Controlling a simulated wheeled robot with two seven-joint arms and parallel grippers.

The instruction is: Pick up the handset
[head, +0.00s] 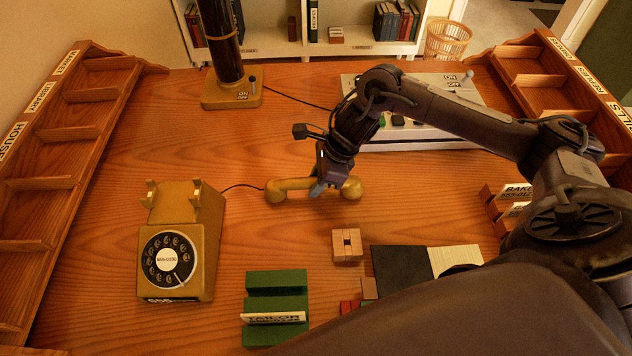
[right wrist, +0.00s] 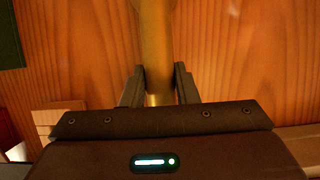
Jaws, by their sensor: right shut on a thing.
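The yellow-brown handset (head: 291,184) lies across the middle of the desk, to the right of the rotary telephone (head: 178,238). A dark cord joins the two. My right gripper (head: 319,184) is over the handset with its fingers on either side of the grip, shut on it. In the right wrist view the handset (right wrist: 156,45) runs between the two dark fingers (right wrist: 159,88). The handset looks at or very close to the desk top; I cannot tell if there is a gap under it. My left gripper is not in view.
A green card holder (head: 276,305), a small wooden block (head: 347,245) and a black-and-cream pad (head: 405,272) lie in front. A lamp base (head: 232,92) and a white switch panel (head: 430,138) stand behind. Wooden racks (head: 88,95) line both sides.

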